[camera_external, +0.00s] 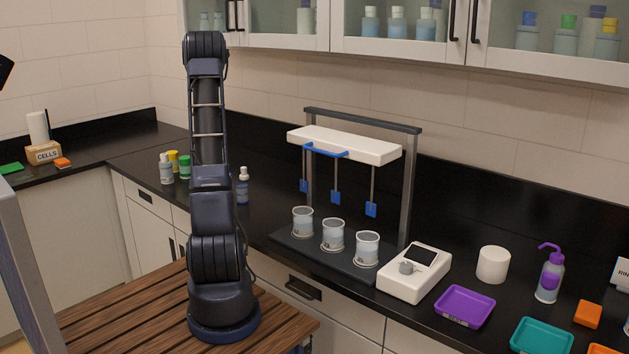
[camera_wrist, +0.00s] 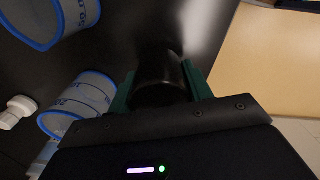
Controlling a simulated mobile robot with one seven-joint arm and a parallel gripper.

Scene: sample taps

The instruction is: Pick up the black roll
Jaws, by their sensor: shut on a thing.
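The black roll (camera_wrist: 161,84) is a dark cylinder in the wrist view, between the two green fingers of my gripper (camera_wrist: 163,78). The fingers are shut on it, one on its left side and one on its right. Its far end blends into the dark surface behind, so I cannot tell whether it is clear of that surface. In the external view my arm stands upright at the left of centre. My gripper and the black roll are hidden there.
In the wrist view, blue-rimmed pale containers (camera_wrist: 88,98) lie close on the left, near a white knob-like thing (camera_wrist: 18,112). A tan panel (camera_wrist: 272,60) is at right. In the external view, a paddle stirrer (camera_external: 345,145), a white device (camera_external: 414,273) and a purple tray (camera_external: 464,307) occupy the counter.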

